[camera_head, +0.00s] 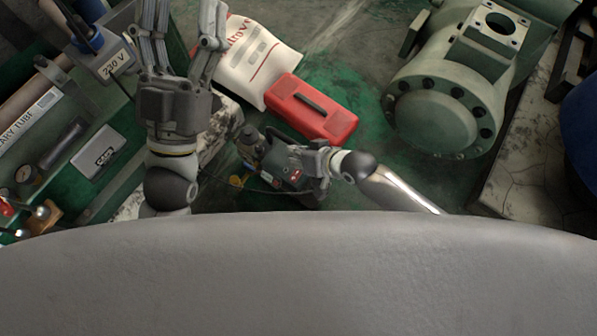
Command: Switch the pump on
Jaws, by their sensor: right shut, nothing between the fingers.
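The pump (256,153), a small dark unit with a small red detail on its side, stands on the floor near the middle of the view. My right gripper (303,155) is at the pump's right side, shut and empty. It covers part of the pump, and I cannot tell whether it touches it. The pump's switch cannot be made out. My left gripper (182,22) is large in the upper left, its fingers spread wide with nothing between them.
A red case (313,108) lies behind the pump, beside a white printed bag (252,62). A large green compressor (445,103) stands at the right.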

